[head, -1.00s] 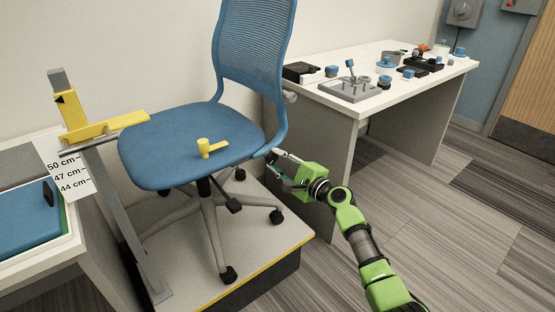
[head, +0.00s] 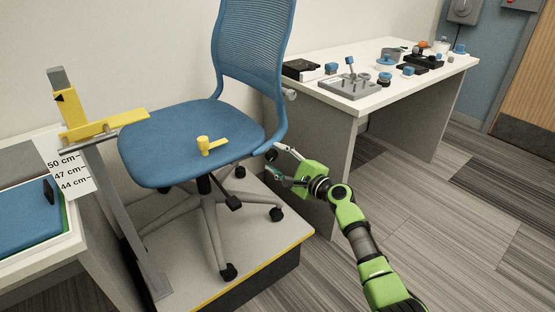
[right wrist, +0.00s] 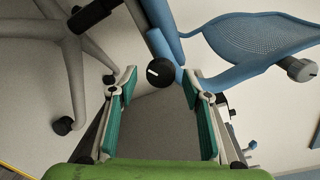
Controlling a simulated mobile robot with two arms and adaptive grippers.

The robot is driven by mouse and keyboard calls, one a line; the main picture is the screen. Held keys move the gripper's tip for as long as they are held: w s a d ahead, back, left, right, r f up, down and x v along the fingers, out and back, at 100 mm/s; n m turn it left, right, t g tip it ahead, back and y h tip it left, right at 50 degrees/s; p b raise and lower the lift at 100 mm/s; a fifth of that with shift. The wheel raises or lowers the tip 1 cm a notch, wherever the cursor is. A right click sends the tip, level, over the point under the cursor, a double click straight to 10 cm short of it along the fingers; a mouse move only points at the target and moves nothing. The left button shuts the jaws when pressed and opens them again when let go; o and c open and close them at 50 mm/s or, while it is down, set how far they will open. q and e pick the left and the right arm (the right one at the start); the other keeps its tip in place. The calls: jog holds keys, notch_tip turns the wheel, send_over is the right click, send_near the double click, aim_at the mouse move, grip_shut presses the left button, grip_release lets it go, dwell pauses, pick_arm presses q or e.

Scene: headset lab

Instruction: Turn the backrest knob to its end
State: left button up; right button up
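A blue office chair (head: 190,140) stands on a low platform. A round black knob (head: 271,155) with a white mark sits at the low rear corner of the seat, where the backrest support joins. A grey knob (head: 291,95) is on the side of the backrest support. I cannot tell for sure which one is the backrest knob. My right gripper (head: 275,160) is open and empty, its fingers pointing at the black knob. In the right wrist view the black knob (right wrist: 160,72) shows between the fingertips (right wrist: 161,82), apart from both. My left gripper is not in view.
A yellow gauge slide (head: 104,126) on a grey post stands left of the chair, by a height card (head: 70,168). A white table (head: 400,85) with several small fixtures stands behind my right arm. The floor at right is clear.

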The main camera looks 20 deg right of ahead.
jog(key=f+v, duration=0.1)
jog(key=v, duration=1.1)
jog(key=shift+r, duration=0.45)
